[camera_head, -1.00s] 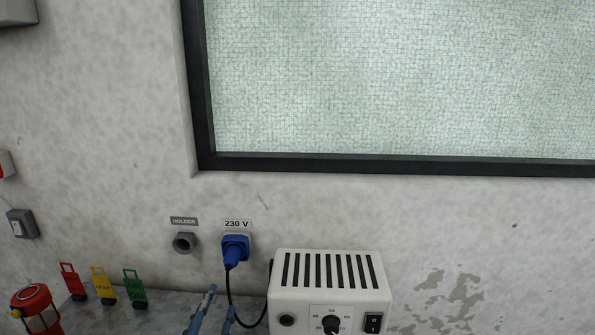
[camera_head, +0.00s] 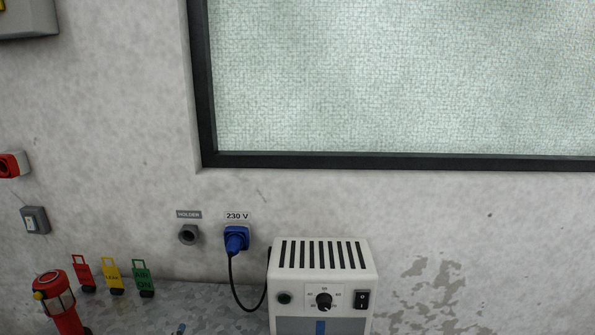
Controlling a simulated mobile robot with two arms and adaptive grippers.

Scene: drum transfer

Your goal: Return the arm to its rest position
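A small blue tip (camera_head: 181,328), which looks like part of my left gripper, shows at the bottom edge of the head view, left of the white control box. The rest of that gripper is below the frame, so I cannot tell whether it is open or shut. My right gripper is out of view. No arm links show.
A white control box (camera_head: 320,259) with a knob stands against the wall. A blue 230 V plug (camera_head: 236,239) and a holder socket (camera_head: 189,235) are on the wall. Red (camera_head: 83,273), yellow (camera_head: 112,276) and green (camera_head: 143,278) tags and a red lantern (camera_head: 61,303) stand left.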

